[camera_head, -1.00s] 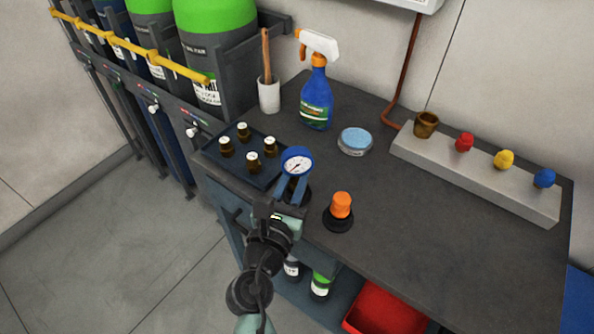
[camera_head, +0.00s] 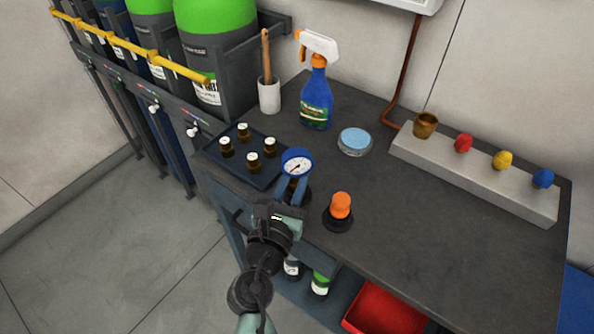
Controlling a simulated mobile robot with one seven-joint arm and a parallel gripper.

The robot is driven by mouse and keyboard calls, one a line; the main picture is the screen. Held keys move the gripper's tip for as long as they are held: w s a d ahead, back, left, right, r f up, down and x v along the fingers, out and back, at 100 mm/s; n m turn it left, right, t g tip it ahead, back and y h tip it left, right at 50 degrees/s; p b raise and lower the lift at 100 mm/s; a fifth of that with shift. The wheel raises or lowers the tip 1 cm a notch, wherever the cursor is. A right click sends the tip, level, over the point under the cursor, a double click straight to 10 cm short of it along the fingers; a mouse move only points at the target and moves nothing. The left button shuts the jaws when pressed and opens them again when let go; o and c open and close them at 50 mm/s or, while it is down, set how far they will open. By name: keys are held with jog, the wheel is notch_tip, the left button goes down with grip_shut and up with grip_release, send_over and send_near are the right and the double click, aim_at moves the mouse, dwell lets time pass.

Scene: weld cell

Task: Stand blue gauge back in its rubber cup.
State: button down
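The blue gauge (camera_head: 297,162), with a round white dial, is at the bench's front edge, its dial up and facing me. Whether the fingers press on the gauge is too small to tell. A dark round base (camera_head: 303,193), perhaps the rubber cup, shows partly behind the fingers. The gauge's lower end is hidden, so I cannot tell whether it sits in that base. An orange-topped piece (camera_head: 341,205) stands in another black round base (camera_head: 338,222) to the right.
A dark tray (camera_head: 262,183) with several small brown bottles is close left of the gauge. Behind are a blue spray bottle (camera_head: 316,103), a round tin (camera_head: 355,141) and a white cup (camera_head: 269,96). A grey block (camera_head: 475,180) with coloured knobs lies right. The bench's right front is clear.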

jog(key=shift+f+b, duration=0.5)
dwell(0.4)
jog(key=c, duration=1.1)
grip_release()
jog(key=shift+o, duration=0.2)
jog(key=shift+f, duration=0.1)
jog(key=shift+s, duration=0.1)
jog(key=v, duration=1.1)
jog(key=shift+p, duration=0.4)
